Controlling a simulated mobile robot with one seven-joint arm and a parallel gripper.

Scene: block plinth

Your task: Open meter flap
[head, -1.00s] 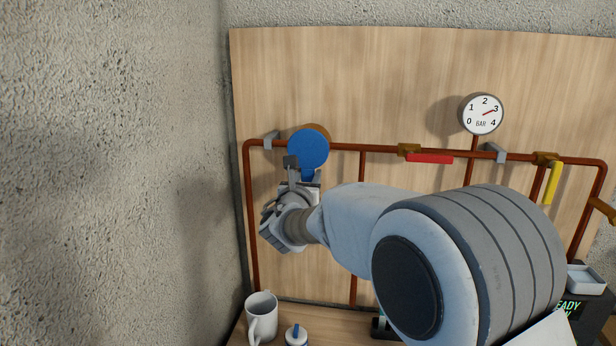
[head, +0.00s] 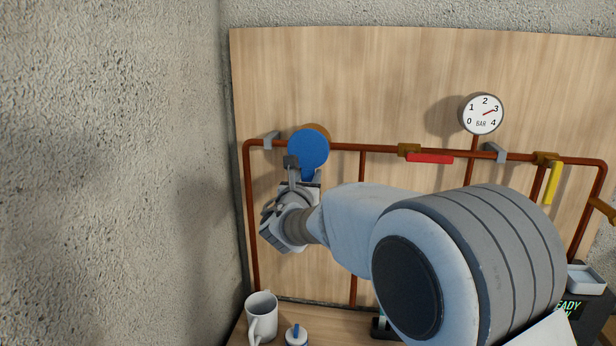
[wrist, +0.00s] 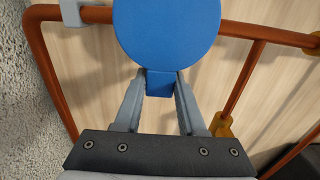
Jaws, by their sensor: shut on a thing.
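The meter flap (head: 309,148) is a round blue disc on the brass meter body (head: 322,131), on the copper pipe at the left of the board. The flap lies closed over the meter face, which is hidden. In the wrist view the blue flap (wrist: 167,30) fills the top middle, with a small blue tab (wrist: 160,83) at its lower edge. My gripper (head: 303,168) is at the flap's lower edge. In the wrist view its two fingers (wrist: 160,90) stand on either side of the tab and are shut on it.
A copper pipe (head: 375,149) runs across the wooden board, with a red lever (head: 429,158), a yellow lever (head: 553,183) and a pressure gauge (head: 482,114). A rough wall (head: 120,170) stands close on the left. A white mug (head: 262,316) stands on the bench below.

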